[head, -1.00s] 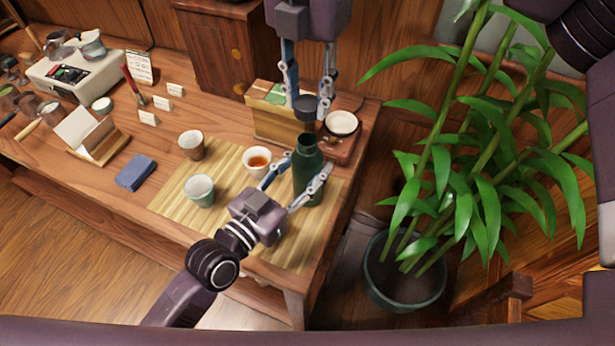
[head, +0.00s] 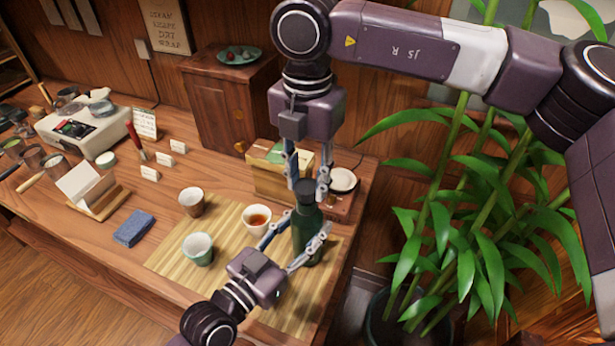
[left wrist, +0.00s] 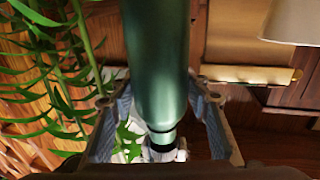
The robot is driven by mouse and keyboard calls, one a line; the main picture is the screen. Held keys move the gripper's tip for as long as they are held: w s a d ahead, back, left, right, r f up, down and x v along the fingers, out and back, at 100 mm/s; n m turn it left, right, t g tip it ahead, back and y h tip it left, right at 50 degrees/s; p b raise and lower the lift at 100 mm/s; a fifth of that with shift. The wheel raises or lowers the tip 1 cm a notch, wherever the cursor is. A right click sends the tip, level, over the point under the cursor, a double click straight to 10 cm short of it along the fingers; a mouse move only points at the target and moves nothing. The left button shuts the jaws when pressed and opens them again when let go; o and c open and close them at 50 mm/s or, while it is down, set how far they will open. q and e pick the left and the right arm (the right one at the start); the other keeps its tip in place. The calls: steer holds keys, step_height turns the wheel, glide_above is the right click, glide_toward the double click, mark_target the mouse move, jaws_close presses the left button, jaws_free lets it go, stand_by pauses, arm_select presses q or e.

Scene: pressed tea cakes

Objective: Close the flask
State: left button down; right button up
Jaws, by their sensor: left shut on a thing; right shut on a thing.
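The dark green flask (head: 308,238) stands upright at the right part of the bamboo mat. My left gripper (head: 304,226) comes from the lower left and is shut around the flask's body. The flask also fills the middle of the left wrist view (left wrist: 158,65), between the fingers. My right gripper (head: 308,186) points down from above, shut on the dark cap (head: 306,192). The cap sits at the flask's mouth, in line with it. Whether it is fully seated cannot be told, as the fingers partly cover it.
A cup of tea (head: 257,219) stands close left of the flask, with a brown cup (head: 192,202) and a green-rimmed cup (head: 198,249) farther left. A wooden box (head: 268,180) and a small white bowl (head: 342,180) are behind. A large plant (head: 470,200) stands right of the table.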

mark_target(307, 230)
steer(key=shift+f, duration=0.85)
steer(key=shift+f, duration=0.6)
steer(key=m, duration=0.6)
steer(key=shift+m, duration=0.3)
steer(key=m, duration=0.6)
steer(key=shift+d, duration=0.1)
steer(key=o, duration=0.7)
steer(key=shift+s, duration=0.1)
